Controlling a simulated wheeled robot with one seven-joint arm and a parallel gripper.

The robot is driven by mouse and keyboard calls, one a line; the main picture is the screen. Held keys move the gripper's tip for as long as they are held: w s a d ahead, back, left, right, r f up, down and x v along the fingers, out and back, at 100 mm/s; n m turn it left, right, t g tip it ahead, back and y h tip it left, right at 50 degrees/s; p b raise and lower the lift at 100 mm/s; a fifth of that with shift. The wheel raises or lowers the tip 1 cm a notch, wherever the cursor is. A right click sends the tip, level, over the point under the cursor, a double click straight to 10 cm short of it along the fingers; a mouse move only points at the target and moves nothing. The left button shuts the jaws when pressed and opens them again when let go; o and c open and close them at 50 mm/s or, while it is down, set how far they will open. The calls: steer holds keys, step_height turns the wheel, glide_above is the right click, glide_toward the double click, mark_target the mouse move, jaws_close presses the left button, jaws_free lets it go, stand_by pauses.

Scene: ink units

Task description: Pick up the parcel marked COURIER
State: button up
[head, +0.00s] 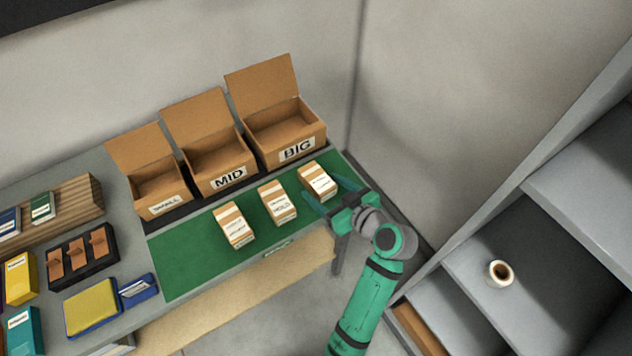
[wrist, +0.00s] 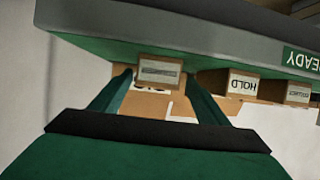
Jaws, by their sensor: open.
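Three brown parcels with white labels stand in a row on the green mat (head: 180,262). The middle parcel (head: 278,204) reads HOLD; it also shows in the wrist view (wrist: 240,84). The labels of the left parcel (head: 234,226) and the right parcel (head: 317,181) are too small to read surely, so I cannot tell which is marked COURIER. My gripper (head: 322,190) is open at the right parcel. In the wrist view that parcel (wrist: 160,71) appears between the fingertips (wrist: 158,82), with a gap on each side; its label is unreadable.
Open cartons marked SMALL (head: 168,207), MID (head: 229,179) and BIG (head: 297,151) stand behind the parcels. A stamp pad (head: 91,306) and a black tray of stamps (head: 83,257) lie left. Grey shelves with a tape roll (head: 501,273) stand right.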

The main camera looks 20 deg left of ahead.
mark_target(316, 181)
steer(key=x, duration=0.3)
steer(key=shift+w+a, duration=0.2)
steer(key=shift+w, duration=0.1)
steer(key=shift+w+a+f, duration=0.25)
steer(key=shift+w+a, duration=0.05)
steer(key=shift+w, duration=0.15)
steer(key=shift+s+d, duration=0.1)
steer(key=shift+d, duration=0.05)
steer(key=c, duration=0.3)
steer(key=shift+s+a, duration=0.1)
steer(key=shift+a, duration=0.1)
steer(key=c, duration=1)
steer(key=shift+r, duration=0.15)
